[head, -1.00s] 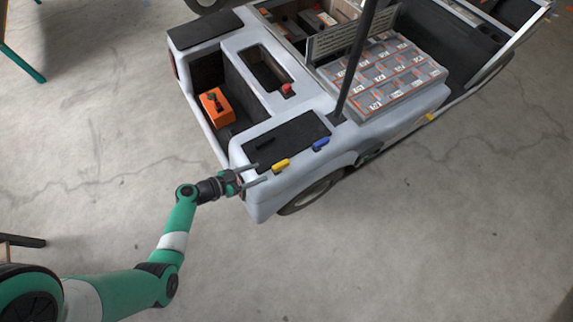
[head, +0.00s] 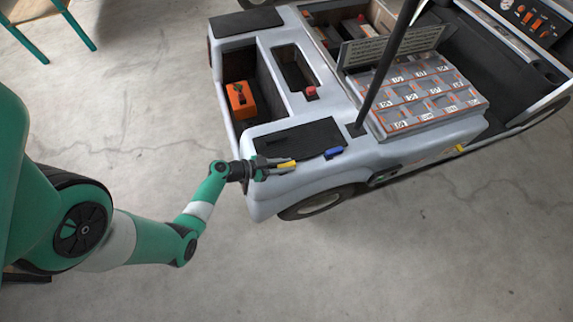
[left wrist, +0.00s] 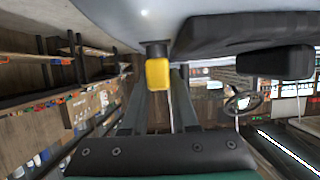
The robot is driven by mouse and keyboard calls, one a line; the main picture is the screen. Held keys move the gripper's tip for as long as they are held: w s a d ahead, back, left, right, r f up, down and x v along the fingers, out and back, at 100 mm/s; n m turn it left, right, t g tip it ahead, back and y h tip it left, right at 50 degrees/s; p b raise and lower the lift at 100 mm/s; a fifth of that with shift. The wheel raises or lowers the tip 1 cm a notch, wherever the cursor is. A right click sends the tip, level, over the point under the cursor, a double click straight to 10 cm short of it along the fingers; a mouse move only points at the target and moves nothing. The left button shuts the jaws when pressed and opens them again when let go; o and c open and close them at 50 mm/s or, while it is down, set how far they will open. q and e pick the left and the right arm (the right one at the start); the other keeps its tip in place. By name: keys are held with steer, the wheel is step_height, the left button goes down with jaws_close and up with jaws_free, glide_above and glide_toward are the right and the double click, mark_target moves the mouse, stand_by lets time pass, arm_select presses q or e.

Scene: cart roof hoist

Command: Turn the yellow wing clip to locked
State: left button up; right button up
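The yellow wing clip (head: 287,164) sits on the cart's near rim, beside the black pad. My left gripper (head: 276,167) is at the clip in the head view, its fingers pointing right along the rim. In the left wrist view the yellow clip (left wrist: 158,74) shows between the two spread fingers (left wrist: 160,100), with gaps seen on both sides. I cannot tell whether a finger touches it. No lock marking is readable. My right gripper is in neither view.
A blue clip (head: 333,153) sits right of the yellow one on the same rim. The cart (head: 385,155) also carries a black pad (head: 300,138), a dark post (head: 385,60), an orange box (head: 240,99) and a red knob (head: 311,91). The floor in front is clear.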

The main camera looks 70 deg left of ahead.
arm_select(q)
jaws_close()
